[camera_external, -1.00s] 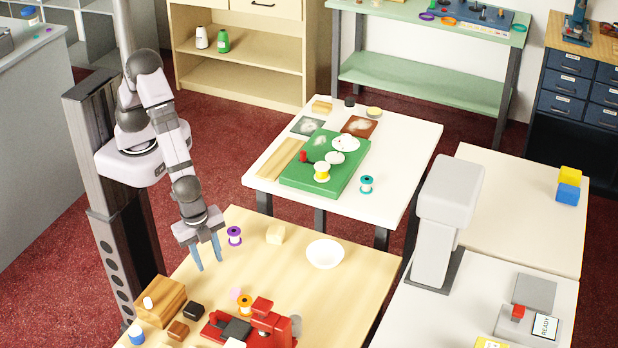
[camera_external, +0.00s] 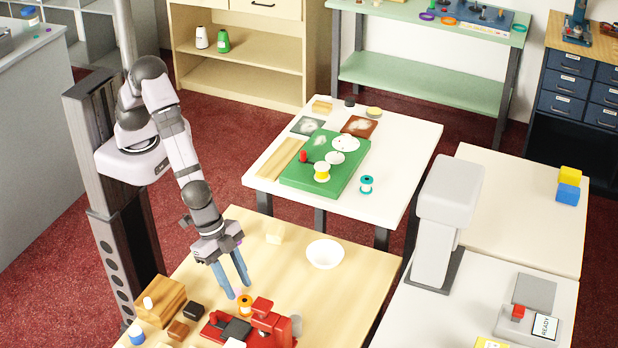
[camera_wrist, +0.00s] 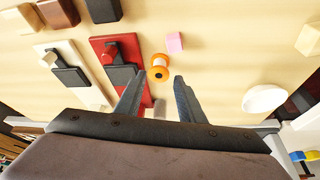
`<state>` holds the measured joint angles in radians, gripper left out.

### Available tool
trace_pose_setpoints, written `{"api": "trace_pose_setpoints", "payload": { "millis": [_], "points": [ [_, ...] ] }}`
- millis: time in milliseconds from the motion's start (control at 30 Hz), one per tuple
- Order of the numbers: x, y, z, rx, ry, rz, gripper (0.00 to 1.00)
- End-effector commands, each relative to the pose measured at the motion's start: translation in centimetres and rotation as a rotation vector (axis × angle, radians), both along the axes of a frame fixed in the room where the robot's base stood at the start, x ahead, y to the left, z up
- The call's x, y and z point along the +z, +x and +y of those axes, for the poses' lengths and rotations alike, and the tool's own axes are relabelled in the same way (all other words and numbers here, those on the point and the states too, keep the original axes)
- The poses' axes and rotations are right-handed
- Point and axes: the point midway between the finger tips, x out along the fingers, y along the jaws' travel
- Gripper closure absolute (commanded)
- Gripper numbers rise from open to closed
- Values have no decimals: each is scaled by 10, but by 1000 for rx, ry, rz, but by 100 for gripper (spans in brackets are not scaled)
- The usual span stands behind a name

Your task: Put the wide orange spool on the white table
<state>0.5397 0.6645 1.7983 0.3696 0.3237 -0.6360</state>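The orange spool (camera_external: 245,305) stands on the light wooden table, beside the red machine. In the wrist view the orange spool (camera_wrist: 159,68) shows from above, just beyond the fingertips and between their lines. My gripper (camera_external: 240,292) is open and empty, with its blue-grey fingers pointing down close to the spool. The fingers also show apart in the wrist view (camera_wrist: 158,76). The white table (camera_external: 400,160) stands behind the wooden one and carries a green board and several small things. The purple spool seen earlier is hidden behind my gripper in the external view.
The red machine (camera_external: 270,322) stands right next to the spool. A pink block (camera_wrist: 175,43) lies close to it. A white bowl (camera_external: 325,254) and a pale block (camera_external: 275,232) are farther back. On the white table, a teal spool (camera_external: 367,184) stands near the right edge.

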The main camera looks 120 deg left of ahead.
Motion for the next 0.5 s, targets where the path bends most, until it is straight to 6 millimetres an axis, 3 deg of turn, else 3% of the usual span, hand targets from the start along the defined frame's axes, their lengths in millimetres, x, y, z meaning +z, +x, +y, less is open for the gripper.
{"api": "trace_pose_setpoints", "payload": {
  "millis": [233,500],
  "points": [
    [-4,2,-1,-1,0,0,64],
    [-28,9,-3,-1,2,3,64]
  ]
}}
